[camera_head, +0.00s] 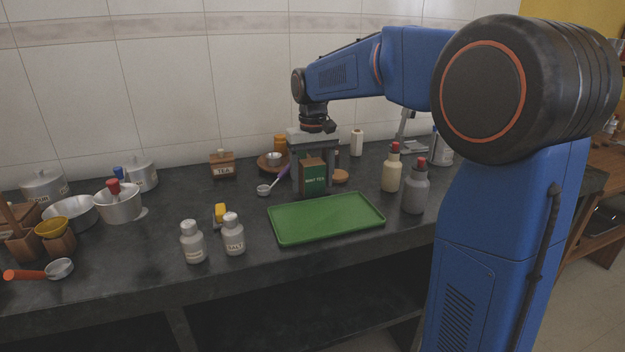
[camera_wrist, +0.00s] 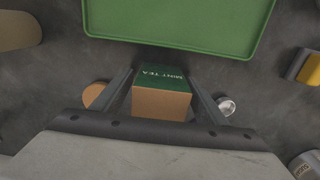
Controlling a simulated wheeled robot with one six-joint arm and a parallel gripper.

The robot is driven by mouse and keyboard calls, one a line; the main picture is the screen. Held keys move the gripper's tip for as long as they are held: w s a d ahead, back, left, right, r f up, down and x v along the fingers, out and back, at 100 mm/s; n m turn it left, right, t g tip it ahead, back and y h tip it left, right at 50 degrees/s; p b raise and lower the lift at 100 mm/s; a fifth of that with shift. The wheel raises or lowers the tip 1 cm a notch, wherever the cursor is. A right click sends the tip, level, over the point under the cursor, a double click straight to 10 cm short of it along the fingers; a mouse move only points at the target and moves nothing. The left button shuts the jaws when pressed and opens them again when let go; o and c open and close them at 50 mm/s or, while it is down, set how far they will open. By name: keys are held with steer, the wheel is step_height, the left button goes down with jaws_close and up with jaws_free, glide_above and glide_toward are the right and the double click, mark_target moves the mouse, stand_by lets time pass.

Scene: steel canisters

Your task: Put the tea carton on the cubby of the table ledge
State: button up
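The tea carton (camera_head: 314,178) is a green and brown box marked MINT TEA, standing upright on the dark counter just behind a green tray. In the wrist view the carton (camera_wrist: 162,102) shows its brown top and green lettered face. My gripper (camera_head: 312,172) points straight down over it, with one finger on each side. In the wrist view my gripper (camera_wrist: 162,78) looks open, with narrow gaps between the fingers and the carton. Dark open spaces (camera_head: 290,300) show under the counter; I cannot tell which is the cubby.
The green tray (camera_head: 325,218) lies directly in front of the carton. Two sauce bottles (camera_head: 415,188) stand to the right, two shakers (camera_head: 233,236) at the front left. A purple-handled spoon (camera_head: 265,189) lies left of the carton. Pots (camera_head: 118,203) crowd the far left.

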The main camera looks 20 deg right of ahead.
step_height(320, 180, up, 12)
steer(key=shift+r, duration=0.15)
stand_by(0.6)
